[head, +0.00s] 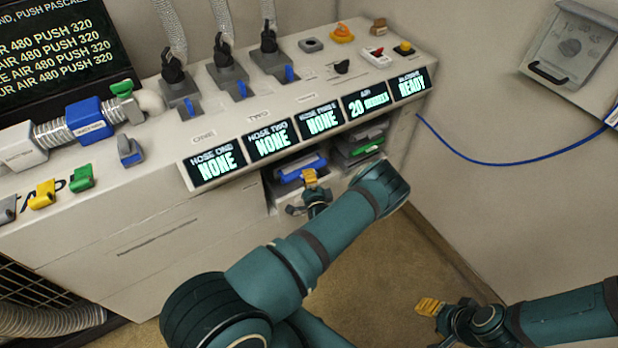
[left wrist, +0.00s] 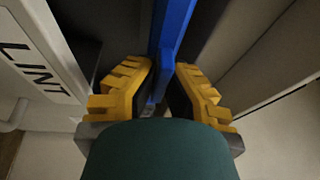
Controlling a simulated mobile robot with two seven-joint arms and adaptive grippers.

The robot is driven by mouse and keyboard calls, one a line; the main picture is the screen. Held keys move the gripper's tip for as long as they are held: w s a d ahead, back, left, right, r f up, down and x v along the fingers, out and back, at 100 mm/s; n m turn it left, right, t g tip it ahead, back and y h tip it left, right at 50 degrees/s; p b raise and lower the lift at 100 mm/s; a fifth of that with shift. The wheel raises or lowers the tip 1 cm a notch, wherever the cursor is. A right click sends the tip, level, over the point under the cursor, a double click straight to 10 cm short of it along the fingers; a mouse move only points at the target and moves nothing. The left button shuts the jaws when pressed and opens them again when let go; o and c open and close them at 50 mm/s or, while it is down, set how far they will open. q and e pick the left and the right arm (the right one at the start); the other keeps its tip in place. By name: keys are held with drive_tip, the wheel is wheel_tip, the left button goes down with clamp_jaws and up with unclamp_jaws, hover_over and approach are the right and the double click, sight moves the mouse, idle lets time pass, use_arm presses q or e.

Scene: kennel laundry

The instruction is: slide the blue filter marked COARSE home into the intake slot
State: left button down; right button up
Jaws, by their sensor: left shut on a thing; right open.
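The blue filter (head: 300,167) shows in the head view at the mouth of an opening in the console front, under the screens. No marking on it can be read. My left gripper (head: 312,178) is in front of that opening, shut on the filter's blue edge. In the left wrist view the blue filter (left wrist: 174,38) stands between the yellow fingers of my left gripper (left wrist: 163,85). How deep the filter sits in the intake slot cannot be told. My right gripper (head: 431,307) is open and empty, low over the floor, away from the console.
A second opening to the right holds a part with a green edge (head: 368,148). The console (head: 140,215) carries hose fittings, coloured levers and several lit screens (head: 322,119). A LINT label (left wrist: 30,65) shows in the left wrist view. A blue cable (head: 500,163) hangs along the right wall.

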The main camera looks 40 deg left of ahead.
sight(303, 168)
use_arm(q)
drive_tip(key=shift+w+a, duration=0.3)
drive_tip(key=shift+a, duration=0.5)
drive_tip(key=shift+w+a, duration=0.3)
drive_tip(key=shift+a, duration=0.45)
drive_tip(key=c, duration=1.1)
unclamp_jaws()
drive_tip(key=shift+o, duration=0.2)
drive_tip(key=v, duration=1.2)
